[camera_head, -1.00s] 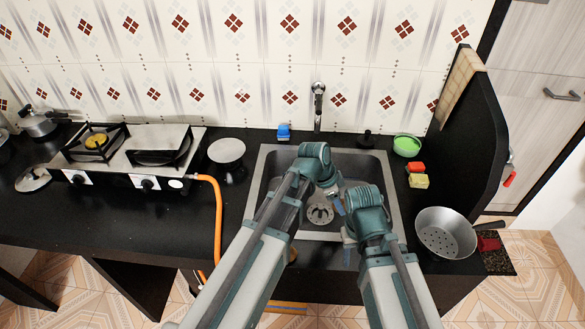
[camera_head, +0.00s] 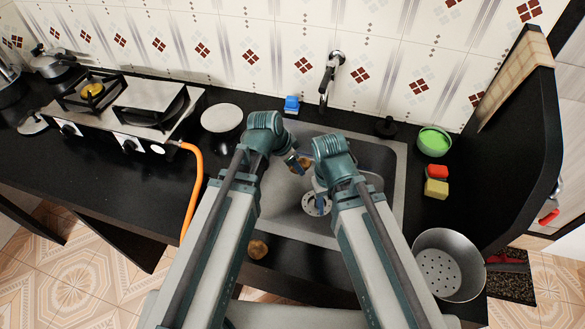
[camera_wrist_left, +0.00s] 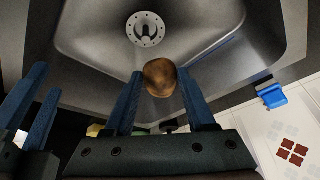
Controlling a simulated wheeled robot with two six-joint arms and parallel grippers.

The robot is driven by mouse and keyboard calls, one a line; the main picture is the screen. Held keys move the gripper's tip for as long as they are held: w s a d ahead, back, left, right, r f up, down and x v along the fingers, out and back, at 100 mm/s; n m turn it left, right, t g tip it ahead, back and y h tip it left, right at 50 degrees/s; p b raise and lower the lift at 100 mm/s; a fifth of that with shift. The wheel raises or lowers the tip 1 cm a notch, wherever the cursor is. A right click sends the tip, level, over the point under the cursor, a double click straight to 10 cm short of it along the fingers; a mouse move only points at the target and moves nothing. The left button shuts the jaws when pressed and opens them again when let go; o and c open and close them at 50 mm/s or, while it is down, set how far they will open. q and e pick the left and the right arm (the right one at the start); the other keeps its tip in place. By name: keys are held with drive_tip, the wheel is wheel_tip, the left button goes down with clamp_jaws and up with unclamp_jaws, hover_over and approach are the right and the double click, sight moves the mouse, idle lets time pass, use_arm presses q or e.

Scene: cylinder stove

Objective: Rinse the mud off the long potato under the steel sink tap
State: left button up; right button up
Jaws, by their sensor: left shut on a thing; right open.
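A brown potato with darker patches (camera_wrist_left: 160,77) is between the fingers of my left gripper (camera_wrist_left: 160,88), which is shut on it. It is seen nearly end-on, so its length is hard to judge. In the head view, the left gripper (camera_head: 297,161) holds this potato (camera_head: 305,164) over the back left part of the sink (camera_head: 278,210). The steel tap (camera_head: 330,74) is on the wall behind, apart from the potato. No water stream is visible. My right gripper (camera_head: 320,202) is open near the drain (camera_head: 315,206). Its blue fingers also show in the left wrist view (camera_wrist_left: 27,105).
A blue item (camera_head: 291,104) stands behind the sink. A green bowl (camera_head: 434,141), sponges (camera_head: 436,187) and a colander (camera_head: 449,265) are to the right. The stove (camera_head: 125,112) is left.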

use_arm(q)
drive_tip(key=shift+s+a+f, duration=0.15)
drive_tip(key=shift+s+f, duration=0.05)
drive_tip(key=shift+f, duration=0.05)
drive_tip(key=shift+w+r, duration=0.1)
drive_tip(key=shift+w, duration=0.05)
drive_tip(key=shift+w, duration=0.1)
drive_tip(key=w+d+f+b, duration=0.1)
drive_tip(key=w+d, duration=0.1)
drive_tip(key=w, duration=0.4)
drive_tip(key=w+d+f+b, duration=0.1)
drive_tip(key=w, duration=0.6)
drive_tip(key=shift+d+f+b, duration=0.35)
drive_tip(key=shift+d+f, duration=0.05)
idle(0.4)
drive_tip(key=s+a, duration=0.2)
drive_tip(key=s, duration=0.5)
drive_tip(key=shift+s, duration=0.3)
idle(0.3)
idle(1.3)
